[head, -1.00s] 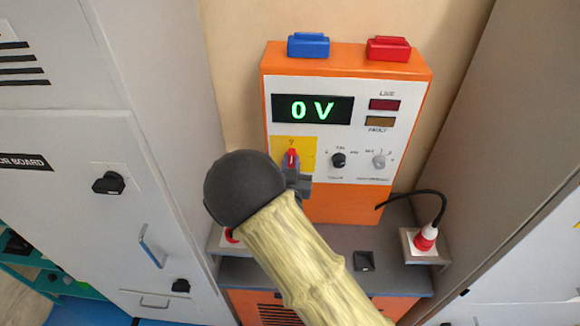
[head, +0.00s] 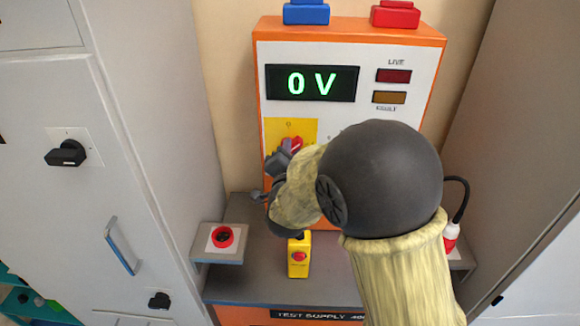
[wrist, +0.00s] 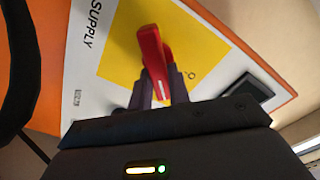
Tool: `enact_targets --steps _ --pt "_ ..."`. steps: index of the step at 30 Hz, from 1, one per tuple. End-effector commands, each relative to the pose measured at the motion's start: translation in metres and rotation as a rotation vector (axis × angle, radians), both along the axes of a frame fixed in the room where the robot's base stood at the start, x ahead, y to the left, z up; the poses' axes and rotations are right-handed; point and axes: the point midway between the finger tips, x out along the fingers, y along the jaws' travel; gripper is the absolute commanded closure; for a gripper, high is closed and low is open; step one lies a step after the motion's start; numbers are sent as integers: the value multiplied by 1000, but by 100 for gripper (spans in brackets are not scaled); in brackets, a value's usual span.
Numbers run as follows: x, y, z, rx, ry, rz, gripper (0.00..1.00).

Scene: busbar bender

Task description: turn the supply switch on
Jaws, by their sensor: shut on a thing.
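The supply switch is a red handle (head: 296,144) on a yellow plate (head: 278,129) at the left of the orange test supply's white panel. In the head view it looks tilted, and my arm hides part of the plate. My gripper (head: 287,148) is shut on the handle. In the wrist view the red handle (wrist: 152,55) stands between my two fingers (wrist: 158,88), with an O mark on the plate to its right. The display (head: 312,83) reads 0 V. The red LIVE lamp (head: 394,76) and the amber FAULT lamp (head: 389,97) look dark.
A yellow box with a red button (head: 299,258) stands on the grey ledge below my wrist. A red socket (head: 222,237) is at the left and a red plug (head: 450,238) at the right. Grey cabinets flank the supply on both sides. My forearm hides the panel's knobs.

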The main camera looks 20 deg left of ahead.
Motion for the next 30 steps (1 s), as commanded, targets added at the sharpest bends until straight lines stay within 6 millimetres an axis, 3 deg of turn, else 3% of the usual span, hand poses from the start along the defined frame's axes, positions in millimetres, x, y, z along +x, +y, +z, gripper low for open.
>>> enact_targets --steps 1,30 --pt "1 -1 -8 40 5 -1 100" --pt "0 -3 -12 706 170 0 100"
